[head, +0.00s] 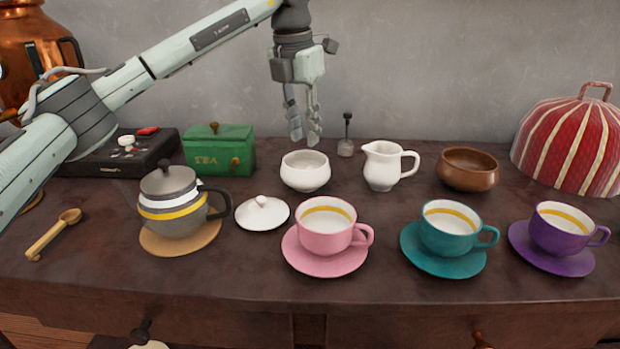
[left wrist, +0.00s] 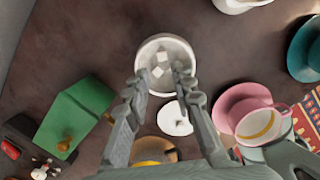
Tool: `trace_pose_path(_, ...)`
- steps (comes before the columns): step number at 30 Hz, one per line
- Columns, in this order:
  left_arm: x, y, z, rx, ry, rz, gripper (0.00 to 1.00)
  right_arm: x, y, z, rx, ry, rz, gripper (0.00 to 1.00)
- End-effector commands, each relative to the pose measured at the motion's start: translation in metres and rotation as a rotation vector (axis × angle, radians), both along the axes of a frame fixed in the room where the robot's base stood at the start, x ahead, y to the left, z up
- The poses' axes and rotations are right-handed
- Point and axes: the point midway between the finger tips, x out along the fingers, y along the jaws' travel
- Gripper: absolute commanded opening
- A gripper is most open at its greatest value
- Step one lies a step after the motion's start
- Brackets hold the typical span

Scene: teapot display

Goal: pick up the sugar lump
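The sugar bowl (head: 305,178) is white and open. It stands mid-table in the head view, where its lumps cannot be made out. In the left wrist view the bowl (left wrist: 183,46) holds a few white sugar lumps (left wrist: 162,57). My left gripper (head: 303,140) hangs pointing down above the bowl, apart from it. Its two fingers (left wrist: 160,80) are spread with nothing between them, and the lumps show beyond the gap. The white lid (head: 262,214) lies on the table in front of the bowl. My right gripper is not in view.
A green tea box (head: 218,149) and grey teapot (head: 172,205) stand left of the bowl. A milk jug (head: 382,168) and brown bowl (head: 467,170) stand right. Pink (head: 325,228), teal (head: 445,232) and purple (head: 556,232) cups stand in front. A wooden scoop (head: 52,234) lies far left.

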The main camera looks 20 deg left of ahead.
Motion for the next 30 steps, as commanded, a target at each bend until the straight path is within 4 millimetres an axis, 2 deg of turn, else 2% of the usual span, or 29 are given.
trace_pose_path(3,0.001,0.0,-0.015,0.002,0.003,-0.001,0.24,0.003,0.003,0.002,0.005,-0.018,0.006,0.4)
trace_pose_path(8,0.003,-0.002,-0.027,0.001,0.002,-0.001,0.24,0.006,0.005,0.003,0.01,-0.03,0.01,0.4)
trace_pose_path(16,0.007,-0.006,-0.066,0.001,0.003,0.0,0.24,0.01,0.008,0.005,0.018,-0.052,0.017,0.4)
trace_pose_path(24,0.008,-0.007,-0.072,0.001,0.001,0.0,0.24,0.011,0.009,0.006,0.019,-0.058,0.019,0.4)
trace_pose_path(30,0.008,-0.007,-0.072,0.001,0.001,0.001,0.05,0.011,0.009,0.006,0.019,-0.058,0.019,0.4)
